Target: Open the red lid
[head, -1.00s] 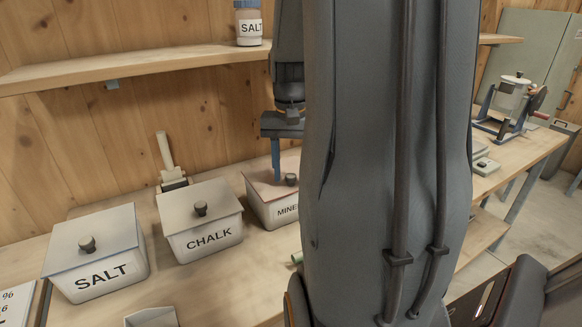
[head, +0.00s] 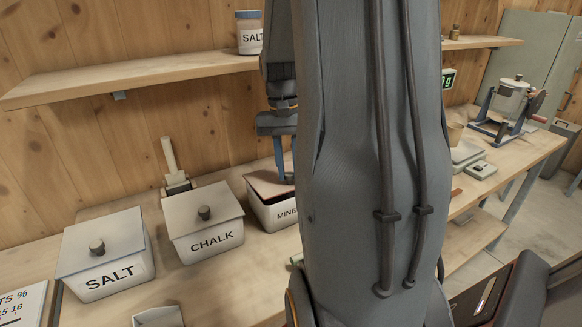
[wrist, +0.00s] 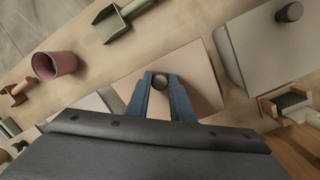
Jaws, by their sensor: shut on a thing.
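The pale reddish lid (head: 268,182) is at the white bin (head: 272,213) marked "MINE...", whose label is partly hidden by my arm. The lid looks raised and tilted, with a dark gap along the bin's left rim. My gripper (head: 284,168) is above the lid, with its blue fingers pointing down. In the wrist view, my gripper (wrist: 160,88) is shut on the dark round knob (wrist: 160,81) of the lid (wrist: 203,75). My arm hides the right part of the bin and lid in the head view.
A CHALK bin (head: 209,241) and a SALT bin (head: 113,270) stand to the left, both lidded. A shelf (head: 140,74) with a salt jar (head: 249,34) is above.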

